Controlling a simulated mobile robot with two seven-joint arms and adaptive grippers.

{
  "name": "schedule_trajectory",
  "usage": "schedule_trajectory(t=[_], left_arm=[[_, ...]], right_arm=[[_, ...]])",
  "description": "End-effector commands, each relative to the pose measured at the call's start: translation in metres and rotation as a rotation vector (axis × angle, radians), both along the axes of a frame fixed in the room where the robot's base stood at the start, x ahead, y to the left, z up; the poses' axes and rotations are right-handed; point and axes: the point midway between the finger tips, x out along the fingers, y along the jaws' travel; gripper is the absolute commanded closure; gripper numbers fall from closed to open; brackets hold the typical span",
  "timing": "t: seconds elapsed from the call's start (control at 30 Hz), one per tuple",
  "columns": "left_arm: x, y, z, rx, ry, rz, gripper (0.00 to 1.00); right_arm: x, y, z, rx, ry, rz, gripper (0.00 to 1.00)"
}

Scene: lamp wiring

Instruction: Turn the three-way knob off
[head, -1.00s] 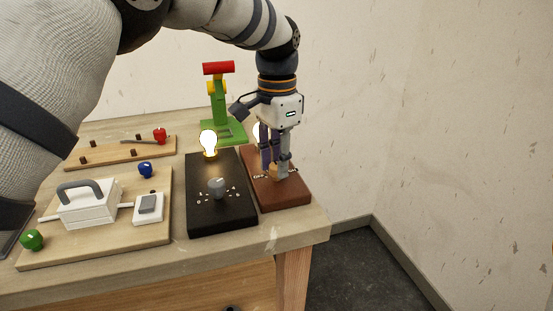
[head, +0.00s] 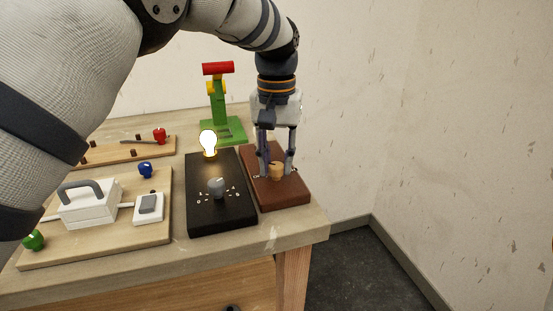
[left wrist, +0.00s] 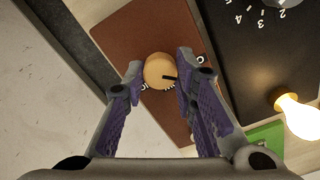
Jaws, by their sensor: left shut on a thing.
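The three-way knob is the round tan knob (head: 276,171) on a reddish-brown board (head: 286,194) at the table's right end. In the left wrist view the knob (left wrist: 156,68) shows a black pointer line, with small white marks on the board around it. My left gripper (head: 276,174) points down over the board. Its purple-padded fingers (left wrist: 160,72) sit on either side of the knob, shut on it. The board's far end is hidden behind the gripper. My right gripper is not in view.
Left of it, a black board (head: 224,216) carries a grey dial (head: 215,187) and a lit bulb (head: 208,142). A green stand with a red top (head: 218,69) is behind. A white lever box (head: 88,205) and a switch (head: 148,207) are further left.

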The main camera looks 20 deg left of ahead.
Motion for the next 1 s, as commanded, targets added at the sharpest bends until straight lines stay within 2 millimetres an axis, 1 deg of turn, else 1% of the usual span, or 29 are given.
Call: schedule_trajectory(t=[0.3,0.77,0.8,0.87,0.9,1.0], left_arm=[[-0.0003,0.0002,-0.0007,0.001,0.002,0.085,1.0],[-0.0004,0.0002,-0.0009,0.001,0.002,0.097,1.0],[-0.0004,0.0002,-0.0009,0.001,0.003,0.097,0.7],[-0.0004,0.0002,-0.0009,0.001,0.003,0.096,0.56],[-0.0004,0.0002,-0.0008,0.001,0.002,0.096,0.54],[-0.0003,0.0001,-0.0006,0.001,0.002,0.096,0.54]], right_arm=[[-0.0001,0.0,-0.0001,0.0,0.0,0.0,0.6],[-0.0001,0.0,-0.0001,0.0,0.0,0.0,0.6],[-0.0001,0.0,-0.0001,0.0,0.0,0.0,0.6],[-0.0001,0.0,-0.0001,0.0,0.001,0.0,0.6],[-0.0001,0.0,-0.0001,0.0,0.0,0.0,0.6],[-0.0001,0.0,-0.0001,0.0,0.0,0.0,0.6]])
